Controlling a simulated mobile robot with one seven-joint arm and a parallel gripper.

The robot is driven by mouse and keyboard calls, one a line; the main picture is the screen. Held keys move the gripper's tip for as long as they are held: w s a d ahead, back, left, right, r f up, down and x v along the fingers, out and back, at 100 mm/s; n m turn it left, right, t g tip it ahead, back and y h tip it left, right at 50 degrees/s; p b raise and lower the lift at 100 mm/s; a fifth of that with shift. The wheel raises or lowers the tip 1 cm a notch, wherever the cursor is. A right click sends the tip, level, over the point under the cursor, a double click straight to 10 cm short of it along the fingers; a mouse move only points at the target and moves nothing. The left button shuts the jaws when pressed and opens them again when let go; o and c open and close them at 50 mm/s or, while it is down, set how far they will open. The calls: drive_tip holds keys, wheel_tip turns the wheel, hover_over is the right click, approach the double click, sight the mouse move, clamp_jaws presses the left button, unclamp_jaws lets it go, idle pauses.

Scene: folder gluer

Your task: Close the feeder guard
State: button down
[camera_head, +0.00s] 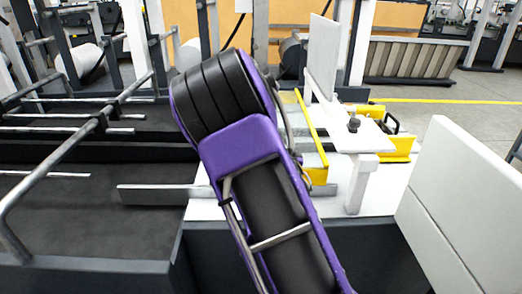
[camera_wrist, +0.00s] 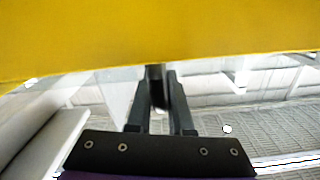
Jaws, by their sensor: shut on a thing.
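In the wrist view my gripper (camera_wrist: 159,108) has its two dark fingers shut on a short dark handle (camera_wrist: 155,76). The handle meets a broad yellow panel (camera_wrist: 160,38) that fills the top of that view; it appears to be the feeder guard. In the head view a narrow yellow panel (camera_head: 311,128) stands at an angle just right of my purple arm, seen nearly edge-on. My arm hides my gripper and the handle there. I cannot tell from these views how far the guard is swung.
A white upright plate (camera_head: 323,55) and a white bracket with a black knob (camera_head: 354,124) stand right of the yellow panel. A large white panel (camera_head: 470,205) is at the near right. Grey rails (camera_head: 85,135) run over the dark bed at left.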

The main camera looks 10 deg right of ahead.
drive_tip(key=shift+s+d+b, duration=0.2)
drive_tip(key=shift+d+b, duration=0.1)
drive_tip(key=shift+d, duration=0.7)
drive_tip(key=shift+s+d+b, duration=0.2)
drive_tip(key=shift+d+b, duration=0.05)
drive_tip(key=shift+d, duration=0.7)
drive_tip(key=c, duration=0.8)
unclamp_jaws()
drive_tip(key=shift+d, duration=0.15)
drive_tip(key=shift+c, duration=0.2)
